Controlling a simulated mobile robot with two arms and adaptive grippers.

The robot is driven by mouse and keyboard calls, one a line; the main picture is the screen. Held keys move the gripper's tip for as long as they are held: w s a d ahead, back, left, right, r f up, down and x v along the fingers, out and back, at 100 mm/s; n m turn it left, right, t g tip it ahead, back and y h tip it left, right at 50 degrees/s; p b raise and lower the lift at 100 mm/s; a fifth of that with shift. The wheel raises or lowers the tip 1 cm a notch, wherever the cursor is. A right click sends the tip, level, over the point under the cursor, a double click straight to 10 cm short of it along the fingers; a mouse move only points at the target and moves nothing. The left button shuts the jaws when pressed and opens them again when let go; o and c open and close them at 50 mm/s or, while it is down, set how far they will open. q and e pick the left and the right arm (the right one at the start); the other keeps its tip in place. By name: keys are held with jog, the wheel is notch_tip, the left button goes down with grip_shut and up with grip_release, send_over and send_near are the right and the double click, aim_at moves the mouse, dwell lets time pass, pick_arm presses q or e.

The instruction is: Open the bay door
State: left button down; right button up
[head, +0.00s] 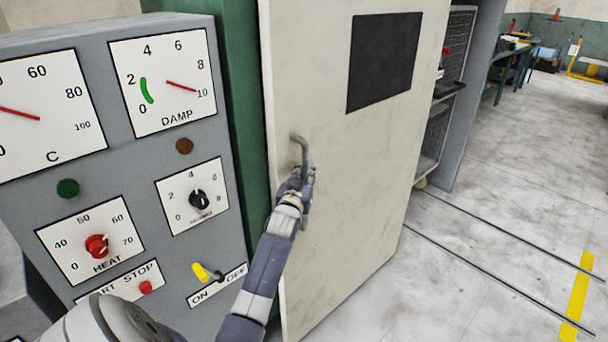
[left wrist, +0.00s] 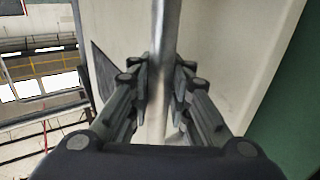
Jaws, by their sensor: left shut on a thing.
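The bay door (head: 345,190) is a tall cream panel with a dark rectangular window (head: 384,62). It stands in the middle of the head view, swung out at an angle from the green frame (head: 238,100), so it is at least partly open. A grey bar handle (head: 299,143) is near its left edge. My left gripper (head: 300,177) is shut on the handle, covering its lower part. In the left wrist view the handle (left wrist: 163,45) runs upright between the fingers (left wrist: 160,95). My right gripper is not in view.
A grey control panel (head: 120,225) with gauges, knobs and a yellow switch (head: 205,272) stands close on the left. A grey rack (head: 450,100) is behind the door at right. Floor rails (head: 490,262) and a yellow stripe (head: 578,295) cross the open floor at right.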

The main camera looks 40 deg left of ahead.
pick_arm(q)
jog(key=shift+w, duration=0.1)
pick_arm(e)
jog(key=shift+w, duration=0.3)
pick_arm(q)
jog(key=c, duration=1.5)
grip_release()
jog(key=shift+d, duration=0.1)
jog(key=v, duration=1.2)
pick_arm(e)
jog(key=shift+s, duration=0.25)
pick_arm(q)
jog(key=shift+d, duration=0.1)
